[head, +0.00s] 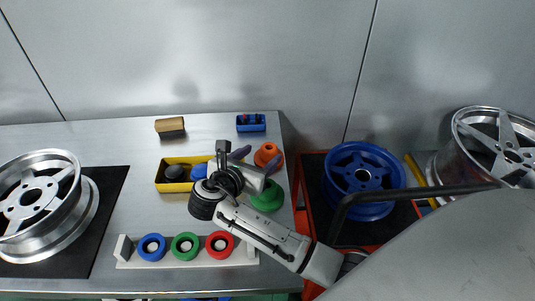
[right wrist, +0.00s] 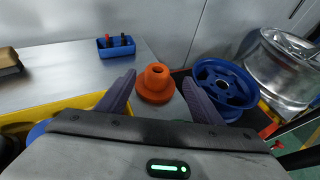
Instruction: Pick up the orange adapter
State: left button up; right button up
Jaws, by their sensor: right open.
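The orange adapter (head: 267,156) stands upright near the right edge of the metal table. It is a stepped, cone-like piece with a hole in its top. In the right wrist view the orange adapter (right wrist: 155,83) lies ahead, between the lines of my two fingers. My left gripper is not in view.
A green adapter (head: 268,197) sits close by, partly behind my right arm. A yellow bin (head: 163,187) with black and blue pieces stands left. A small blue box (head: 251,123) stands behind. A red cart (head: 309,168) with a blue wheel (head: 362,178) is beyond the table edge.

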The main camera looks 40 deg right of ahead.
aim_at(266, 151)
jog(key=x, duration=0.5)
jog(key=shift+w+f, duration=0.25)
jog(key=shift+f, duration=0.2)
jog(key=c, duration=1.2)
